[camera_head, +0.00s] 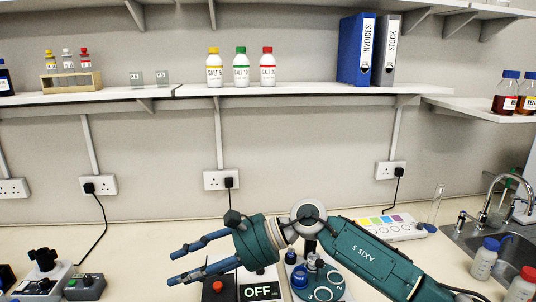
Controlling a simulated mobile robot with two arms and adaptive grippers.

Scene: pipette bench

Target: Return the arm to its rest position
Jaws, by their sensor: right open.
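My right gripper (187,263) hangs above the bench at the lower middle, with its arm coming in from the lower right. Its two blue fingers point left and are apart, with nothing between them. My green right forearm (372,257), marked "AXIS 5", lies across the lower right. My left gripper is not in view.
Below the right gripper are an "OFF" display (258,291) and a round green device (322,283), partly hidden. A dark-knobbed instrument (43,268) stands at lower left. A sink (480,240) and capped bottles (485,259) are at right. Shelves hold bottles and binders (357,50).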

